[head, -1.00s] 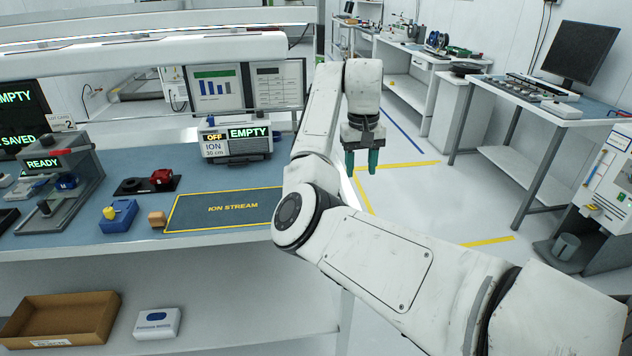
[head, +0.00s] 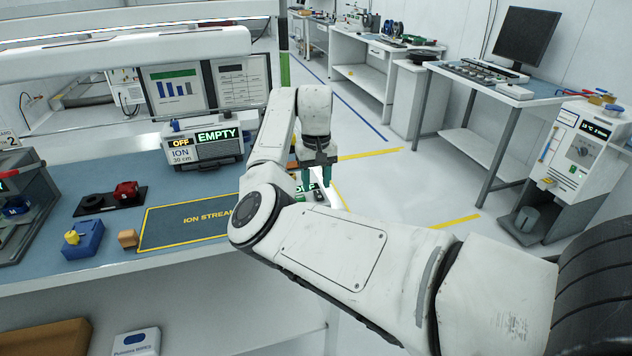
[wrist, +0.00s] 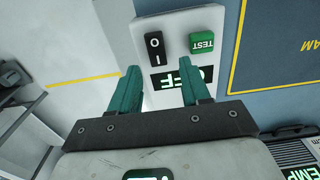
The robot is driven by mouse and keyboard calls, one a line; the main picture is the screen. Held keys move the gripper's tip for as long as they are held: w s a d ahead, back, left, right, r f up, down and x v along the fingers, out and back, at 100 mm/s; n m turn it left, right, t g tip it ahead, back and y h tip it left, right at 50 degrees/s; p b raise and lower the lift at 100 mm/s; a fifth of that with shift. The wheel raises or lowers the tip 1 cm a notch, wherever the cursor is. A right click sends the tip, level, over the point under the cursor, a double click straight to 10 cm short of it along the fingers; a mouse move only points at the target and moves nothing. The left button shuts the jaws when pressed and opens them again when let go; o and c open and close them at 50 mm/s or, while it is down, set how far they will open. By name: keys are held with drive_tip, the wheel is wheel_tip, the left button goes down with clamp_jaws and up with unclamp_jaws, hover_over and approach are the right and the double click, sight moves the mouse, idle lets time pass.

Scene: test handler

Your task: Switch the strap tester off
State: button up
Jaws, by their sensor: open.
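The strap tester shows in the wrist view as a pale panel (wrist: 176,22) with a black rocker switch (wrist: 155,48) marked O and I, a green TEST button (wrist: 202,43) and a dark display (wrist: 207,76). The display's upside-down letters appear to include FF; a finger covers part of them. In the head view the tester (head: 319,197) is largely hidden behind my gripper (head: 313,183). My gripper (wrist: 161,76) is open and empty. Its two green fingers reach over the panel, and the switch appears just beyond the gap between their tips. I cannot tell whether they touch the panel.
The ioniser box (head: 205,150) with OFF and EMPTY displays stands left of my arm. A blue holder (head: 84,241) and an orange block (head: 128,238) are further left. Open floor lies right of the bench.

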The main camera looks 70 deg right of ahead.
drive_tip(key=shift+f, duration=0.5)
clamp_jaws()
